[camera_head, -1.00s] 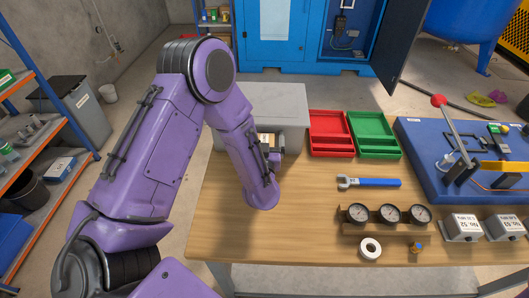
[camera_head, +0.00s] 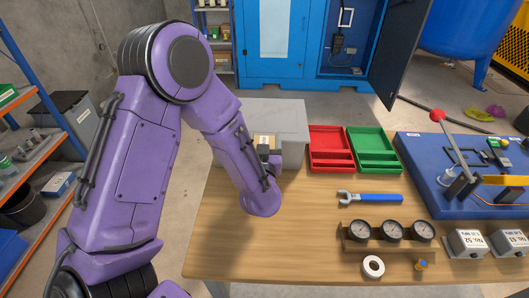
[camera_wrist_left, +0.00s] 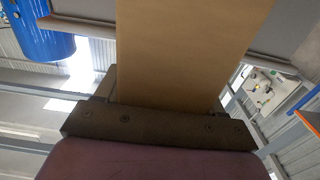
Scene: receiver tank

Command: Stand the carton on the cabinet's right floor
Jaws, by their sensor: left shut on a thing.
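My left gripper (camera_head: 267,155) is shut on a tan carton (camera_head: 264,140), whose visible part shows a pale label. The carton is in front of a grey box-shaped body (camera_head: 285,118) at the table's back left, perhaps the cabinet; its front is mostly hidden by my arm. I cannot tell whether the carton touches it or is inside. In the left wrist view, the carton's plain brown face (camera_wrist_left: 195,50) rises from the dark gripper jaws (camera_wrist_left: 155,118). My right gripper is not in view.
A red tray (camera_head: 331,164) and a green tray (camera_head: 377,164) stand right of the grey body. A blue-handled wrench (camera_head: 370,198), gauges on a wooden rack (camera_head: 388,244) and a white ring (camera_head: 373,266) lie nearer. A blue cabinet (camera_head: 276,78) with an open door stands behind.

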